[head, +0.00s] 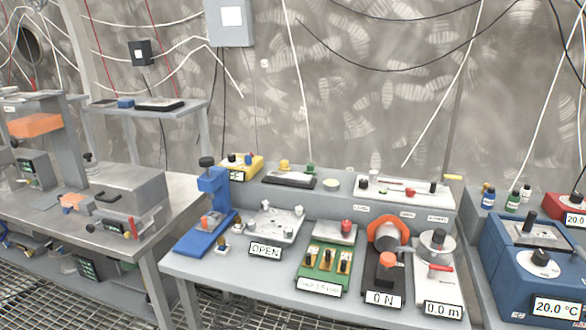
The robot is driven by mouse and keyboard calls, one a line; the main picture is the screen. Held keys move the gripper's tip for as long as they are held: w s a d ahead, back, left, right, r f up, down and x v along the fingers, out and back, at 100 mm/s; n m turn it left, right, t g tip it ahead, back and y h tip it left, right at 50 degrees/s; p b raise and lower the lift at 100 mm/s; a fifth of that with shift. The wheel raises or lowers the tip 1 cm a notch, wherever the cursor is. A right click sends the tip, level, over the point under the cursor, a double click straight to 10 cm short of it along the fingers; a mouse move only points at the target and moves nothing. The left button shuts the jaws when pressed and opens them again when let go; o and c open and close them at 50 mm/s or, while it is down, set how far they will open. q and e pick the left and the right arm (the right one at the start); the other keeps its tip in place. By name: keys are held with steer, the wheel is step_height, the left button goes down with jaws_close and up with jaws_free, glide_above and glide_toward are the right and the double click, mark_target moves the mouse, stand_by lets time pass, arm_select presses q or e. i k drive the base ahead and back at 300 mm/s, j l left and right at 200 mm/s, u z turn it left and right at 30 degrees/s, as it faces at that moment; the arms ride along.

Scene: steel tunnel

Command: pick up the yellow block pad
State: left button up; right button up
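A yellow block-like box (246,165) stands at the back left of the middle bench, on the left end of the raised grey shelf. It carries small knobs on top and a black-edged label on its front; I cannot tell for sure that it is the block pad. A small flat yellow piece (453,177) lies at the right end of the same shelf. A small yellow knob-like part (284,164) sits behind the dark tray. Neither of my grippers is in view.
The middle bench (190,268) holds a blue stand (210,210), an OPEN plate (275,226), a green board (328,263), an orange ring device (384,235) and a white device (436,268). Blue equipment (535,265) stands right. Another bench (60,215) is left.

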mark_target(284, 166)
steer(key=i+j+z, duration=0.2)
steer(key=i+z, duration=0.15)
steer(key=i+j+z, duration=0.7)
steer(key=k+l, duration=0.05)
steer(key=k, duration=0.05)
